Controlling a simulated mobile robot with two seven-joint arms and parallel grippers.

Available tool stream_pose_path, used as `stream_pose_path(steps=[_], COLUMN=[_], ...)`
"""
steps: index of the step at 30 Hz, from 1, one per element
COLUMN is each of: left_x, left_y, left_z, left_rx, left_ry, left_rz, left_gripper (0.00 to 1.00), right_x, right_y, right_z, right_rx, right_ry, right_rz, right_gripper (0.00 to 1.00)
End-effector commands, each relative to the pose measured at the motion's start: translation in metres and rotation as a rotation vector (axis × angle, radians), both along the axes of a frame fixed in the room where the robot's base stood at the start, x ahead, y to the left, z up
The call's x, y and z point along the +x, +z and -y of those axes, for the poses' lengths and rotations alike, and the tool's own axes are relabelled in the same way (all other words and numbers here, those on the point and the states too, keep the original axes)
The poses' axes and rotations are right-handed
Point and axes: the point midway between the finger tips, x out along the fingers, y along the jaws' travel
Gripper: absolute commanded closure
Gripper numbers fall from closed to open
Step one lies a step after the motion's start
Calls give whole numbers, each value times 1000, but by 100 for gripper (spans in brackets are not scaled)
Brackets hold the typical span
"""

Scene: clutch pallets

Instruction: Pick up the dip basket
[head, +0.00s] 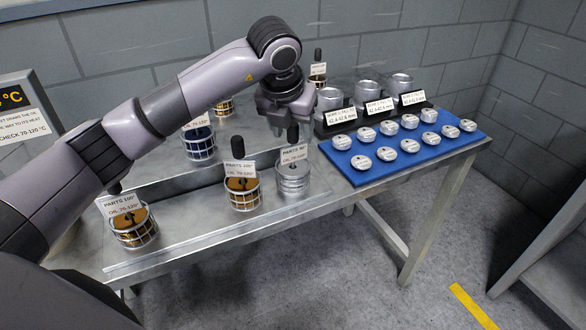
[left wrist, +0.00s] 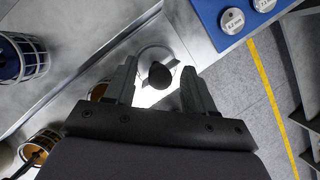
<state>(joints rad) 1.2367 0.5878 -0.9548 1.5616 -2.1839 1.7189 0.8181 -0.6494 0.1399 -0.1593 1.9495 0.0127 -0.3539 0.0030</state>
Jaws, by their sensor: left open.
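Several small round wire baskets stand on the metal table. One silvery basket (head: 293,182) has a card reading "PARTS" and a black upright knob (head: 292,133). My left gripper (head: 290,122) is right above this basket, pointing down and open. In the left wrist view the knob (left wrist: 160,75) shows between the two spread fingers, over the basket's pale round top (left wrist: 150,55). Other baskets hold orange-brown contents: one beside it to the left (head: 242,195) and one at the near left (head: 134,232). A basket with dark blue contents (head: 199,146) stands behind. My right gripper is out of view.
A blue mat (head: 352,176) with several silver discs lies to the right of the silvery basket. Several metal cylinders (head: 367,93) with cards stand behind the mat. Another orange-filled basket (head: 224,108) is at the back. A sign (head: 22,127) stands at the far left.

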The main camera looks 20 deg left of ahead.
Motion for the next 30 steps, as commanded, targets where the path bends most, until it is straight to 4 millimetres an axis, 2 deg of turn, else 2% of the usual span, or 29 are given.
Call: stream_pose_path(steps=[4,11,12,16,30], left_x=[5,5,5,5,5], left_y=[-12,-13,-13,-13,-15], left_z=[-1,-1,-1,-1,-4], left_rx=[1,0,0,2,10], left_ry=[-1,-1,-1,0,4], left_rz=[0,1,1,0,-6], left_gripper=[46,46,59,100,100], right_x=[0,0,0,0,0], right_y=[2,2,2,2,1], right_z=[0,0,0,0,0], right_rx=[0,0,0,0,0], right_ry=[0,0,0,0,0], right_rz=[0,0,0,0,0], right_gripper=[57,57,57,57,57])
